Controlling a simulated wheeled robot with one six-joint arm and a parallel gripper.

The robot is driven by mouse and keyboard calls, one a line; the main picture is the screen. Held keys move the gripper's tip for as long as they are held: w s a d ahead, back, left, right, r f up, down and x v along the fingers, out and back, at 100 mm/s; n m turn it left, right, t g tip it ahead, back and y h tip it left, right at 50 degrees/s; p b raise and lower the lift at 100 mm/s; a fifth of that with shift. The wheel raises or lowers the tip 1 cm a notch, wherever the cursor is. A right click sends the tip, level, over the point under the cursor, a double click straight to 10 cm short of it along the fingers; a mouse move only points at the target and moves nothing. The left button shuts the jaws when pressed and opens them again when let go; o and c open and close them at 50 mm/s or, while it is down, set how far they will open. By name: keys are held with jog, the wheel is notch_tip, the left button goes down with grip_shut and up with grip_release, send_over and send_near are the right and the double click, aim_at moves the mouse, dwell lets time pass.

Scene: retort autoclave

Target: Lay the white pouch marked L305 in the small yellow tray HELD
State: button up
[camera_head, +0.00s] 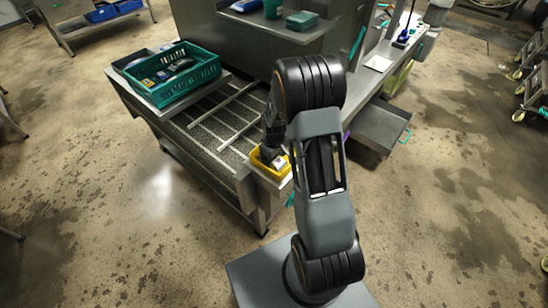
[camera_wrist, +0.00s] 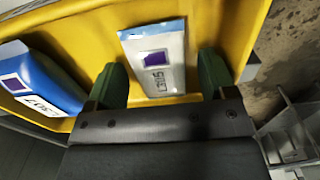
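The small yellow tray (camera_head: 256,167) sits at the near end of the conveyor; its yellow floor and walls fill much of the wrist view (camera_wrist: 85,38). The white pouch (camera_wrist: 155,60) marked L305, with a purple square, lies in the tray. It also shows as a small white patch in the head view (camera_head: 281,163). My gripper (camera_wrist: 163,68) is low over the tray, its green fingers spread on either side of the pouch, with a gap visible at the right finger. The tray's label cannot be read.
A blue-and-white pouch (camera_wrist: 38,85), its mark partly readable as 307, lies left of the white one in the tray. A green crate (camera_head: 172,76) with several packs stands on a side shelf. An open drawer (camera_head: 378,128) juts out at right. Floor at left is clear.

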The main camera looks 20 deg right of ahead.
jog(key=shift+r, duration=0.1)
notch_tip(320, 180, up, 12)
jog(key=s+a+r+m+t, duration=0.2)
jog(key=s+a+r, duration=0.2)
jog(key=s, duration=0.3)
jog(key=s+a+r+m+t, duration=0.2)
jog(key=s+a+r, duration=0.2)
jog(key=s+r, duration=0.3)
jog(key=shift+s+r+m, duration=0.3)
jog(key=shift+s+m, duration=0.1)
jog(key=shift+s, duration=0.3)
jog(key=shift+d, duration=0.15)
dwell(0.8)
